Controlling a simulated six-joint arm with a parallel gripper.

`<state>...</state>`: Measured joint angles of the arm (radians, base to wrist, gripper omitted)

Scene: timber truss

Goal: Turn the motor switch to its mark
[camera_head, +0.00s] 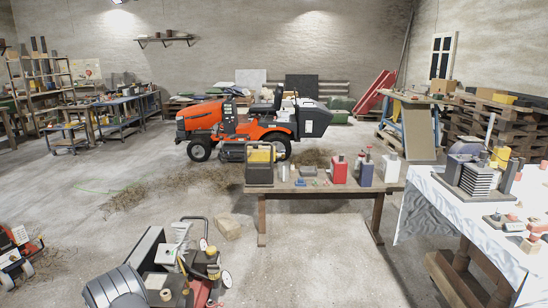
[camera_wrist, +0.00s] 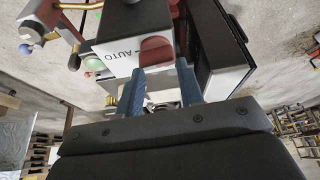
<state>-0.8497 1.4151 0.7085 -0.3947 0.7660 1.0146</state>
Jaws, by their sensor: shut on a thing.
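In the wrist view, the motor switch is a red knob (camera_wrist: 157,50) on a white panel (camera_wrist: 118,58) that carries the word AUTO to the left of the knob. My gripper (camera_wrist: 160,68) has two blue fingers, one on each side of the knob, and is shut on it. The fingertips hide part of the knob's edges. No separate mark can be made out apart from the AUTO lettering. In the head view, a machine with hoses and gauges (camera_head: 208,262) stands at the lower front; the knob cannot be made out there.
A wooden bench (camera_head: 310,193) with cans and small parts stands beyond the machine. A white-covered table (camera_head: 425,195) is at the right. An orange tractor (camera_head: 205,116) stands farther back.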

